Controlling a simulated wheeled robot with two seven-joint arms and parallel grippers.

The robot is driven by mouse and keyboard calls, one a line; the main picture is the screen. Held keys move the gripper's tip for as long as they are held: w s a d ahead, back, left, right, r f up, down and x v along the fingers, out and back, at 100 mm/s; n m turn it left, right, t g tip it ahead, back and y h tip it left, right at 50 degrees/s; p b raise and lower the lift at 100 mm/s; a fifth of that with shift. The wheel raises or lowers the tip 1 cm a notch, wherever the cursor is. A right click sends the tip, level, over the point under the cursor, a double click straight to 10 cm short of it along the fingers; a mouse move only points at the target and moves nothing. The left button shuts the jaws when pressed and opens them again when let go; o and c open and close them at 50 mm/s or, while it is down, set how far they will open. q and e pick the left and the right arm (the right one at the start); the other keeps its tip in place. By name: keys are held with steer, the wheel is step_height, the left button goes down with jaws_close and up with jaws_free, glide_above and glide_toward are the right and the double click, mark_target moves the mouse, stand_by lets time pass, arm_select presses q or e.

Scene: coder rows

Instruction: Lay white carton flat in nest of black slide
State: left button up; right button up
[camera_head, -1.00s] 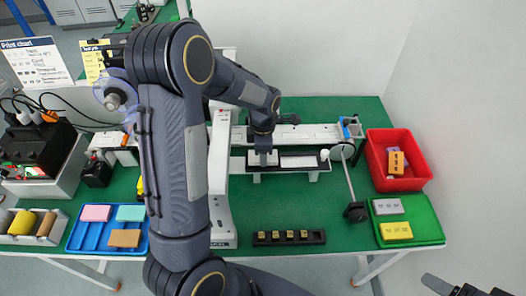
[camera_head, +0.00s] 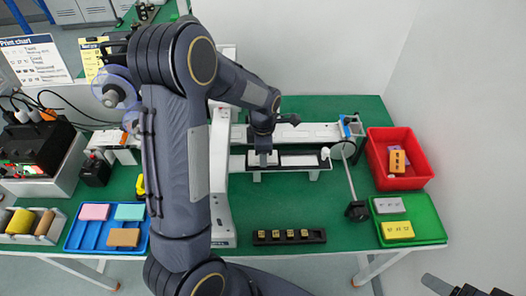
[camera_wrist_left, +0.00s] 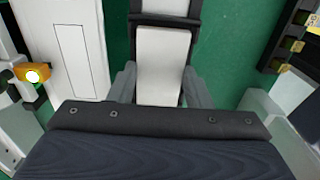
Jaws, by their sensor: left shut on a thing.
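The black slide (camera_head: 318,168) lies along the white machine at the back middle of the table. A white plate (camera_head: 300,160) shows on its right part. My left gripper (camera_head: 263,160) points down at the slide's left end, shut on the white carton. In the left wrist view the white carton (camera_wrist_left: 160,65) lies between the two grey fingers, close to a black crossbar (camera_wrist_left: 165,19) of the slide. I cannot tell whether the carton rests fully on the nest floor. My right gripper (camera_head: 466,288) is partly in view at the bottom right corner, away from the slide.
A red bin (camera_head: 373,160) and a green tray (camera_head: 437,228) with grey and yellow blocks stand at the right. A black rack (camera_head: 260,238) with several yellow stamps lies in front. A blue tray (camera_head: 78,246) stands at the left.

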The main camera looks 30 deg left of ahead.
arm_select(q)
steer(key=o, duration=0.8)
